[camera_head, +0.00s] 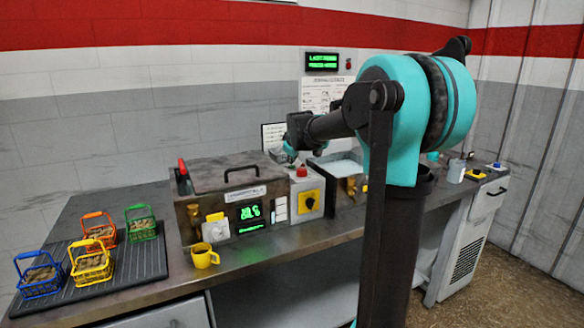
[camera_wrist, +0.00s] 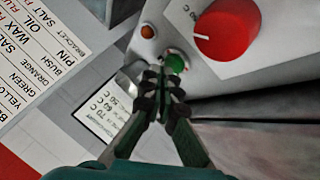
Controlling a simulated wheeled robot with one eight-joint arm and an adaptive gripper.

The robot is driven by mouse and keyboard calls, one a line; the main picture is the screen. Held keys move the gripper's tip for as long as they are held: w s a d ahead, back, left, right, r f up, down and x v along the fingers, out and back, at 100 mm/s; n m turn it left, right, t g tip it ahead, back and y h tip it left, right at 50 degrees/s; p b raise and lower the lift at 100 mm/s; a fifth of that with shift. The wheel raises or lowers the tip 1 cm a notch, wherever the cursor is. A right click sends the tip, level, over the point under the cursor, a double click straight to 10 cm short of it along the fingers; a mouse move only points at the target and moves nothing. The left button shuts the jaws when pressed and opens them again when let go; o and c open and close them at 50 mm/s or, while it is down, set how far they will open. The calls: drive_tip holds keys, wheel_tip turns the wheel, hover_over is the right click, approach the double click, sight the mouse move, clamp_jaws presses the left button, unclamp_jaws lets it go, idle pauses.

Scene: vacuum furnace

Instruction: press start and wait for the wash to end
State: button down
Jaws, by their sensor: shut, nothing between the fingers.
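In the wrist view a green button (camera_wrist: 175,63) sits on a light grey panel (camera_wrist: 205,75), below an amber lamp (camera_wrist: 148,31) and left of a large red knob (camera_wrist: 227,28). My gripper (camera_wrist: 163,76) is shut and empty. Its fingertips are at the lower left edge of the green button; I cannot tell whether they touch it.
A control box (camera_head: 309,190) with a red button and yellow switch plate stands beside the tank. A yellow mug (camera_head: 204,255) is at the bench's front. Several coloured baskets, one yellow (camera_head: 91,263), stand on a black mat (camera_head: 140,262). A lit wall display (camera_head: 322,62) hangs behind.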

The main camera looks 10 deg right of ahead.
sight(292, 167)
drive_tip(key=shift+f, duration=0.4)
idle(0.4)
idle(0.4)
drive_tip(key=shift+r, duration=0.8)
drive_tip(key=shift+r, duration=2.5)
